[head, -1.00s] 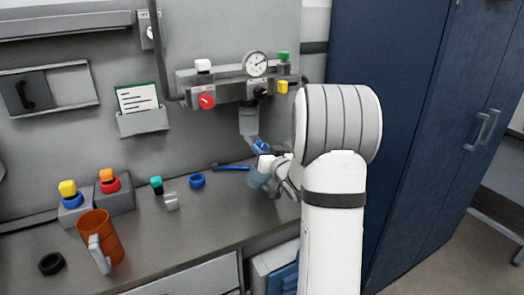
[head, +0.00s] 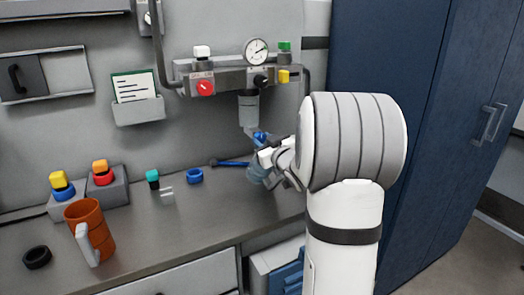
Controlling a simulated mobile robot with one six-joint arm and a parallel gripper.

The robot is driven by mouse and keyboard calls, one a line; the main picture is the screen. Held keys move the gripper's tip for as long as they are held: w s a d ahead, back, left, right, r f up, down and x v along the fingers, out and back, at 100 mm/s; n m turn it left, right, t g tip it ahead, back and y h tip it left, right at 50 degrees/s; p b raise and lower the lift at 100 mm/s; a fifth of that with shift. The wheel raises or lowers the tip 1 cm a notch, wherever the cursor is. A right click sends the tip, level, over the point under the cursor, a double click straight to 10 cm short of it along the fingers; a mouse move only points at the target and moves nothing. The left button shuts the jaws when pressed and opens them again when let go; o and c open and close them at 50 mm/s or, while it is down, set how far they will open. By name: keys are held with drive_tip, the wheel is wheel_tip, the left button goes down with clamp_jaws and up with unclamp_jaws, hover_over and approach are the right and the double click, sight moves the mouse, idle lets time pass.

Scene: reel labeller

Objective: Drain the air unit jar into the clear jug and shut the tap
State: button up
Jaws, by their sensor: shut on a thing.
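The air unit (head: 230,78) is on the back wall, with its jar (head: 249,109) hanging below it. A blue part (head: 260,137), which looks like the tap, shows below the jar. The clear jug (head: 256,174) is pale blue and see-through, below and slightly right of the jar. My gripper (head: 273,164) is at the jug's right side and appears shut on it. My arm and wrist hide the grip and part of the jug. I cannot tell whether the jug touches the counter, the tap's position, or any liquid level.
A blue-handled tool (head: 232,163) and a blue ring (head: 195,175) lie left of the jug. An orange mug (head: 88,228), a black ring (head: 37,257) and coloured-knob blocks (head: 108,188) stand further left. A blue cabinet (head: 400,70) is close on the right.

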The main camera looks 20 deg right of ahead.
drive_tip(key=shift+f+n+b, duration=0.1)
drive_tip(key=shift+n+b, duration=0.35)
drive_tip(key=shift+n, duration=0.05)
drive_tip(key=o, duration=0.7)
drive_tip(key=s, duration=0.7)
drive_tip(key=shift+s, duration=0.4)
drive_tip(key=shift+d, duration=0.1)
